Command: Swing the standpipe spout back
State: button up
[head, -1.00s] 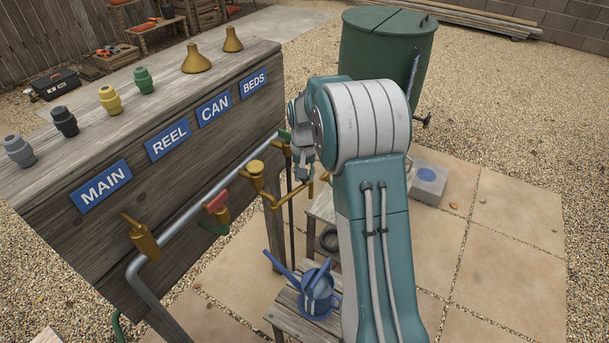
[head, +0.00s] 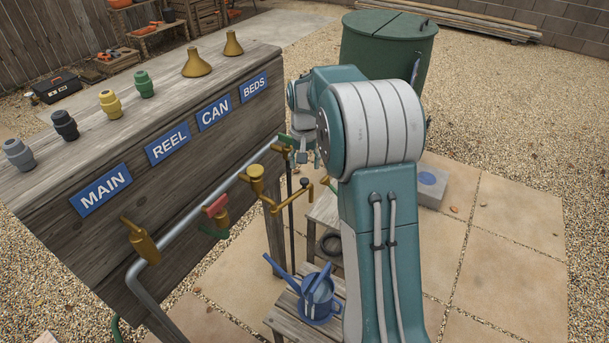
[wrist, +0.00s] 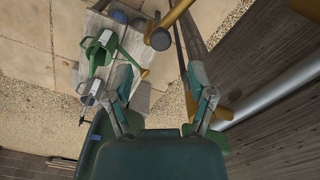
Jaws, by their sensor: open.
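The brass spout (head: 290,197) reaches out to the right from below the CAN tap (head: 257,180), beneath the pipe. In the wrist view, a brass tube (wrist: 178,14) with a dark round end, likely this spout, lies at the top, beyond the fingertips. My gripper (head: 306,152) is near the BEDS end of the pipe, above and beyond the spout, partly hidden by my arm. In the wrist view my gripper (wrist: 161,80) has its two fingers wide apart, with nothing held between them.
A blue watering can (head: 318,300) stands on a low wooden bench. A green watering can (wrist: 103,48) stands on another bench in the wrist view. The labelled plank wall (head: 150,190) is left of my arm. Open paving (head: 490,250) lies to the right.

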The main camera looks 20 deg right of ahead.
notch_tip(320, 180, up, 6)
dwell(0.4)
